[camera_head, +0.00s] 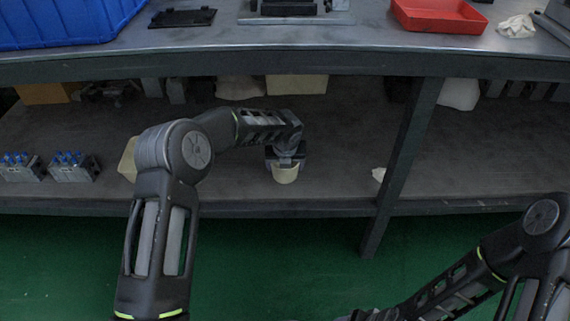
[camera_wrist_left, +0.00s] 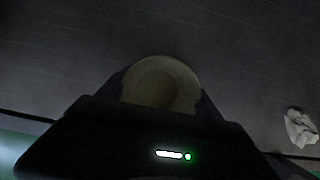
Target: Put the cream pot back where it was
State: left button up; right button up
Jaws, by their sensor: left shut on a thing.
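The cream pot (camera_head: 285,174) is between the jaws of my left gripper (camera_head: 286,162), which is shut on it. The pot looks upright, over the lower shelf (camera_head: 335,170) near its front edge. I cannot tell whether its base touches the shelf. In the left wrist view the pot's round opening (camera_wrist_left: 160,84) shows, its near part hidden by the dark gripper body. My right arm comes in at the lower right and runs to the bottom edge; its gripper fingers do not show.
Valve blocks with blue tops (camera_head: 72,166) stand at the shelf's left. A cream box (camera_head: 128,160) is partly behind my left arm. A shelf post (camera_head: 402,160) and a crumpled white cloth (camera_head: 379,174) are to the right. The tabletop (camera_head: 330,38) overhangs the shelf.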

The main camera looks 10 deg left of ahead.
pick_arm(q)
jog(key=shift+f, duration=0.4)
jog(key=o, duration=1.6)
jog(key=shift+c, duration=0.2)
jog(key=p+v, duration=0.3)
jog(key=v, duration=0.5)
jog(key=shift+p, duration=0.3)
jog(key=shift+f, duration=0.1)
